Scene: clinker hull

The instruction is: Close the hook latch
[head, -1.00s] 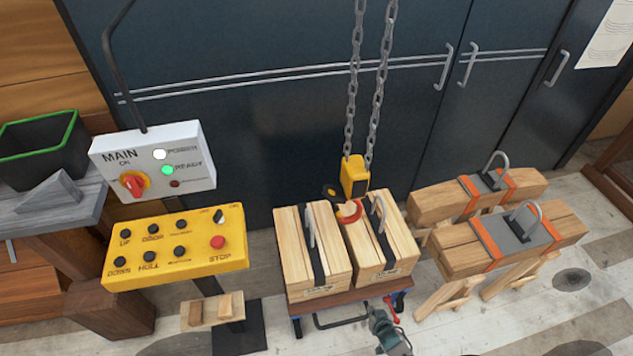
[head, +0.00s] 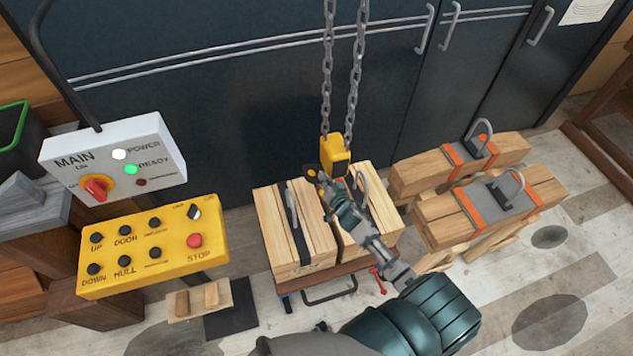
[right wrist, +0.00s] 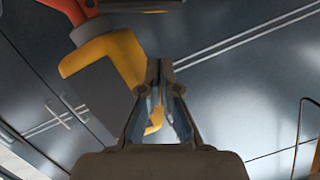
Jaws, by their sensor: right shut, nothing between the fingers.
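The yellow hook block (head: 335,154) hangs from two chains over the timber crates. Its red-orange hook is largely hidden behind my right gripper in the head view. My right gripper (head: 318,177) is at the lower left of the block, shut and empty. In the right wrist view the closed fingertips (right wrist: 160,65) stand in front of or beside the yellow block (right wrist: 118,58). The red-orange hook (right wrist: 78,10) shows at the upper left there. I cannot tell whether the fingers touch the block, or make out the latch clearly. My left gripper is not in view.
Two timber bundles with metal handles sit on a low cart (head: 345,270) under the hook. A yellow control panel (head: 150,245) and a white main switch box (head: 112,160) stand at the left. Timber on trestles (head: 490,210) is at the right. Dark cabinets (head: 220,110) stand behind.

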